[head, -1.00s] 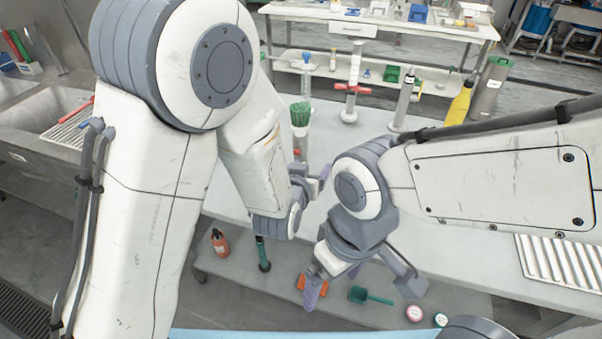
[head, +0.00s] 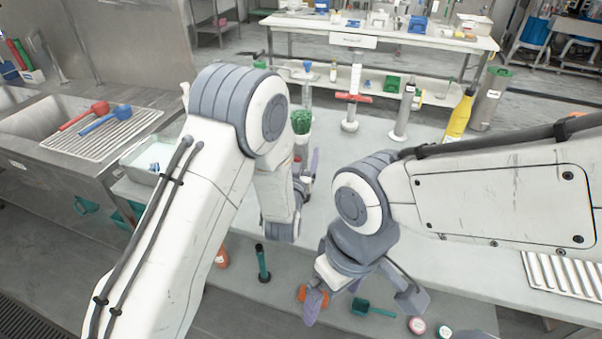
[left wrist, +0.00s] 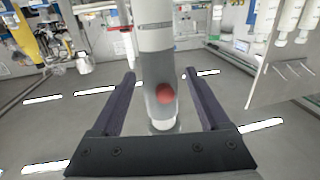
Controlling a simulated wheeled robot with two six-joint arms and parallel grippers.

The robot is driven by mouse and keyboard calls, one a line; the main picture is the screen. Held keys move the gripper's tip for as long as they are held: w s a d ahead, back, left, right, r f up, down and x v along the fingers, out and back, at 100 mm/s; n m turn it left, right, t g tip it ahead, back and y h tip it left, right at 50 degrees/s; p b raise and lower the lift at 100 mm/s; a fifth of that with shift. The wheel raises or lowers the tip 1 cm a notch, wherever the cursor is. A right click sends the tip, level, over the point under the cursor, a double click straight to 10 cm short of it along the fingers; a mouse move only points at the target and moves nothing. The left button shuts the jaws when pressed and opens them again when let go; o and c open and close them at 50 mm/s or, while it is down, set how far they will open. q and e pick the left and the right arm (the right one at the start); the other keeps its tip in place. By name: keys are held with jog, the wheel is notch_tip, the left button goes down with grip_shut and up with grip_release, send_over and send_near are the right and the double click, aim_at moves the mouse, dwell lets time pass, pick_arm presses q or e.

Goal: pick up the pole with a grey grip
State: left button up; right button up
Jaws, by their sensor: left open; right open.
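In the left wrist view an upright pole-like cylinder (left wrist: 156,60), white above and grey lower down with a round red part, stands between the two fingers. My left gripper (left wrist: 160,100) is open around it, with a gap at each side. In the head view my left gripper (head: 306,172) is partly hidden by its own arm, beside a pale upright holder with green bristles (head: 301,122). I cannot tell for sure which object there is the cylinder. My right gripper (head: 362,300) is open and empty near the table's front edge.
A red-handled upright tool (head: 350,100), a grey cylinder (head: 402,115) and a yellow bottle (head: 459,115) stand further back on the table. A dark green pole (head: 262,263) stands lower down. A drying rack with red and blue ladles (head: 120,112) is left.

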pick_arm(q)
jog(key=w, duration=0.3)
jog(key=shift+w+d+r, duration=0.1)
jog(key=shift+w+d, duration=0.05)
jog(key=shift+d, duration=0.1)
jog(key=shift+c, duration=0.3)
grip_shut()
jog(key=shift+p, duration=0.3)
dwell(0.6)
